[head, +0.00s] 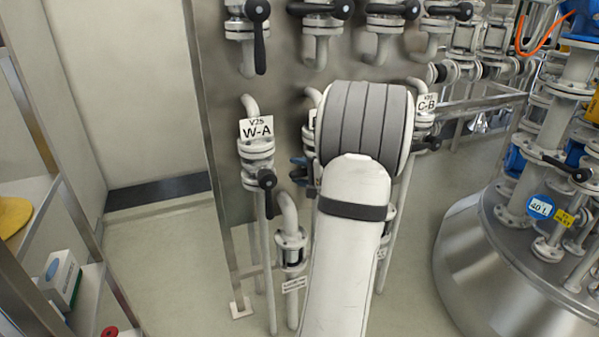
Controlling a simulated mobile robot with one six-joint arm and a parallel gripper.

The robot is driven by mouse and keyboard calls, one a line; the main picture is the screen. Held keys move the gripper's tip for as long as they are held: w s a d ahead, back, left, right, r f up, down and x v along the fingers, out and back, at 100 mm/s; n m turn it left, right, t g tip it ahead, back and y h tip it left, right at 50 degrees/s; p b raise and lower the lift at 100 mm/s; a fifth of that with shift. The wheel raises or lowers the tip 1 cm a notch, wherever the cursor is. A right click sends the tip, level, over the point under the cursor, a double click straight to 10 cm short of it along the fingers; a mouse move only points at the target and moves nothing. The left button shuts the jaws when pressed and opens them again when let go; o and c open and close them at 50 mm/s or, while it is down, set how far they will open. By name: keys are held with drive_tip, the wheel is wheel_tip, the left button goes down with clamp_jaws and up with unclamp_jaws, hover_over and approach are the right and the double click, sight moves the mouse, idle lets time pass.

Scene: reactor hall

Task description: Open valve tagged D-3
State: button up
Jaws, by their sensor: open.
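I can read no tag D-3 in the head view. One valve (257,150) carries a white tag reading V25 W-A (256,128); its black handle (267,179) points down. Another white tag, V25 C-B (427,103), shows right of my arm, with a black handle (428,144) below it. A tag between them is mostly covered by my arm. My white arm with its grey ribbed joint stands in front of the middle valves. My gripper cannot be made out; a small dark blue part (301,168) shows at the arm's left edge, and I cannot tell what it is.
Several black-handled valves (320,8) line the top of the steel panel (222,90). A steel vessel (490,265) with flanged pipes stands at right. A shelf (30,205) with a box (58,278) is at left. The floor (165,265) between shelf and panel is clear.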

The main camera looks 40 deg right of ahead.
clamp_jaws()
idle(0.3)
drive_tip(key=shift+f+b, duration=0.2)
drive_tip(key=shift+b, duration=0.15)
